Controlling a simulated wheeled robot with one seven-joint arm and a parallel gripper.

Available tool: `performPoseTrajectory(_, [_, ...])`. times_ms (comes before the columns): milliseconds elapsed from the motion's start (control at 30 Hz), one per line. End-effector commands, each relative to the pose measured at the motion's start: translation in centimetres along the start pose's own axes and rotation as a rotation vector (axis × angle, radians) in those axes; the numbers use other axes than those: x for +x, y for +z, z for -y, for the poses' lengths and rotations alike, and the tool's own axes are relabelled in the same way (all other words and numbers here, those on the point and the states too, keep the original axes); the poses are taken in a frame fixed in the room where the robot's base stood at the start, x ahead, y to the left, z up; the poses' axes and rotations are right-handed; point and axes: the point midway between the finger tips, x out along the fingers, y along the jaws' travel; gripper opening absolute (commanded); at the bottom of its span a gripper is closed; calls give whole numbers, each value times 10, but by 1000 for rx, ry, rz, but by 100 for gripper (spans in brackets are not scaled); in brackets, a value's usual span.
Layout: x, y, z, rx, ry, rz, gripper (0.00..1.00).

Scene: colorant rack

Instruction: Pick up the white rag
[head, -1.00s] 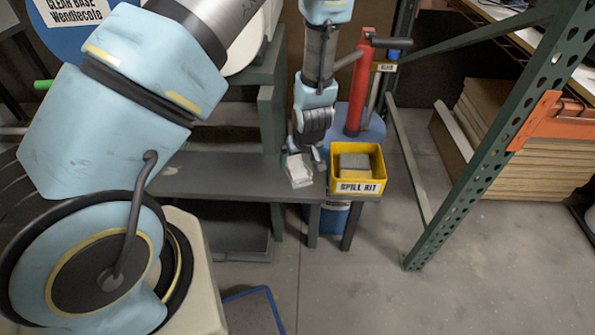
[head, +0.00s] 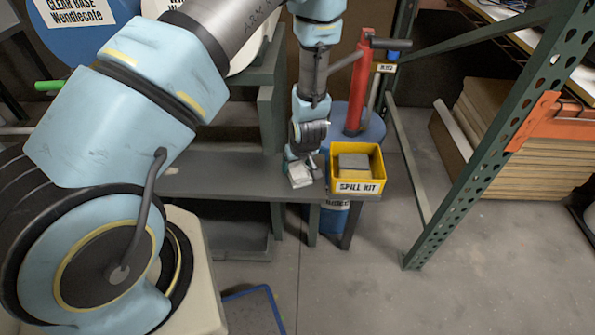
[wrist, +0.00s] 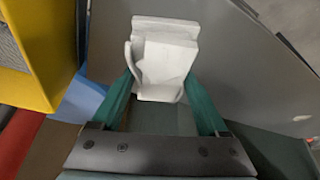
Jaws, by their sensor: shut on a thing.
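The white rag (head: 300,175) is at the right end of the grey bench, left of the yellow spill kit box. In the wrist view the folded rag (wrist: 163,60) sits between the green fingers of my gripper (wrist: 160,88). My gripper (head: 301,163) is shut on the rag, with one finger against each side. In the head view the fingertips are small and partly hidden by the wrist. I cannot tell whether the rag touches the bench top.
The yellow spill kit box (head: 358,186) holds a grey block and stands just right of my gripper. A red pump (head: 359,85) on a blue drum rises behind it. Green rack posts (head: 485,145) stand to the right. The grey bench (head: 225,178) is clear to the left.

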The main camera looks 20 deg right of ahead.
Motion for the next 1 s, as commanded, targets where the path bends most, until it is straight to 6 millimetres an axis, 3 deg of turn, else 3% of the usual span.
performPoseTrajectory(33, [0,0,0,0,0,0,50])
performPoseTrajectory(367, [0,0,0,0,0,0,14])
performPoseTrajectory(667, [-5,-2,0,0,1,-1,14])
performPoseTrajectory(967, [-36,-15,-2,1,4,-4,14])
performPoseTrajectory(1000, [-35,-2,-1,3,1,2,14])
